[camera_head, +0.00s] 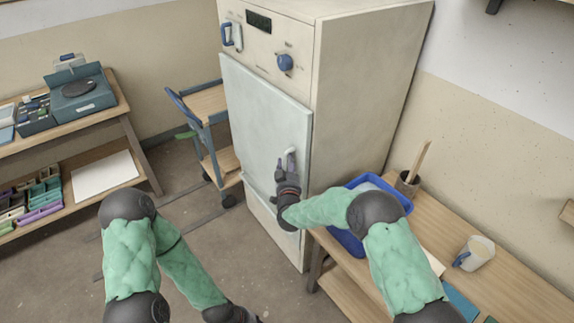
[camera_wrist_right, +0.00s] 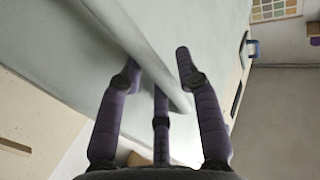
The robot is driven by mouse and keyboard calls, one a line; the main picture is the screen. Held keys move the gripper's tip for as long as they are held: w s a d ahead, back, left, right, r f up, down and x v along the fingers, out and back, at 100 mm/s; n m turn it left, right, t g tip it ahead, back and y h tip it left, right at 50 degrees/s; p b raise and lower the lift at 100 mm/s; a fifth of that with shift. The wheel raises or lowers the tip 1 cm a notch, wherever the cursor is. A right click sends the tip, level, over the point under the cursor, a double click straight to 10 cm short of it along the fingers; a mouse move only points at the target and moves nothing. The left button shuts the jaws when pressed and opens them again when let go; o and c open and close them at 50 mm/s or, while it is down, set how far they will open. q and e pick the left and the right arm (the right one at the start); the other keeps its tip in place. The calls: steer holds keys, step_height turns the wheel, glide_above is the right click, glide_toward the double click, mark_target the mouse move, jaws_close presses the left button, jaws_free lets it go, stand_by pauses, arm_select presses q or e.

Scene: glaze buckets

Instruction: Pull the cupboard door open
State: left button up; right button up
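The tall cream cupboard (camera_head: 370,100) stands at the back centre, and its pale grey-green door (camera_head: 262,115) looks closed. The door's light bar handle (camera_head: 291,158) is near its right edge; it crosses the right wrist view (camera_wrist_right: 150,62) diagonally. My right gripper (camera_head: 285,168) is at the handle. In the right wrist view its dark fingers (camera_wrist_right: 157,60) are spread on both sides of the bar, with a gap between the right finger and the bar. My left gripper (camera_head: 248,317) is low at the bottom edge, mostly cut off, its fingers not readable.
A blue-framed trolley (camera_head: 205,125) stands left of the cupboard. A wooden table (camera_head: 490,255) at the right holds a blue tub (camera_head: 345,240), a brush pot (camera_head: 407,183) and a jug (camera_head: 475,253). A shelf unit (camera_head: 128,125) stands at far left. The floor before the door is clear.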

jaws_close()
steer(key=shift+s+a, duration=0.1)
